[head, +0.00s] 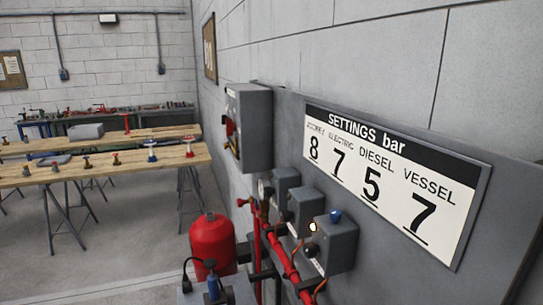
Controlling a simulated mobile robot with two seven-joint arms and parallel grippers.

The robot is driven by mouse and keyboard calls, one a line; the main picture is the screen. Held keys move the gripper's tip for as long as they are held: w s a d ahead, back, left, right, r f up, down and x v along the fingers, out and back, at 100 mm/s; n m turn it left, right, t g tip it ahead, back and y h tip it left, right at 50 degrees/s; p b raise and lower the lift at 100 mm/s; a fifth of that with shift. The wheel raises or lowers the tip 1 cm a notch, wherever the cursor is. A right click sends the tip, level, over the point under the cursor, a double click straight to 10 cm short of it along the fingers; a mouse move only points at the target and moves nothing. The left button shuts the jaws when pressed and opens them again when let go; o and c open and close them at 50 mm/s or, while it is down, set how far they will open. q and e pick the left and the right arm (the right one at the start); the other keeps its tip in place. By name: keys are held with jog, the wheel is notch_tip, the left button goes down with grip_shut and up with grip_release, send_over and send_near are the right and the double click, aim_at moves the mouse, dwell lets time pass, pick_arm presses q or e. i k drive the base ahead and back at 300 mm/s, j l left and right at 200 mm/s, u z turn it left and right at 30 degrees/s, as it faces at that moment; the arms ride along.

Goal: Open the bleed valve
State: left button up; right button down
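The fire pumpset stands at the right against the grey block wall, with red pipework (283,256) running down below several grey boxes. A red vessel (212,243) stands left of the pipework. Small red handles or fittings show at the top of the pipework (243,202), but I cannot tell which part is the bleed valve. A blue-topped fitting (211,280) shows at the bottom edge. Neither of my grippers is in view.
A settings sign (385,185) is fixed on a grey panel, with a grey control cabinet (249,125) to its left. Wooden trestle tables (110,165) with valves and fittings stand at the left. Open floor (120,250) lies between them and the pumpset.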

aim_at(240, 202)
jog(key=i+j+u, duration=0.3)
jog(key=i, duration=0.25)
jog(key=i+j+u, duration=0.3)
jog(key=i, duration=0.3)
jog(key=i+u, duration=0.3)
jog(key=i, duration=0.3)
jog(key=i+z, duration=0.4)
jog(key=i+j+z, duration=0.2)
jog(key=z, duration=0.25)
jog(key=i+j+z, duration=0.95)
jog(key=j+z, duration=0.25)
jog(key=i+j+z, duration=0.1)
jog(key=z, duration=0.35)
jog(key=j+z, duration=0.8)
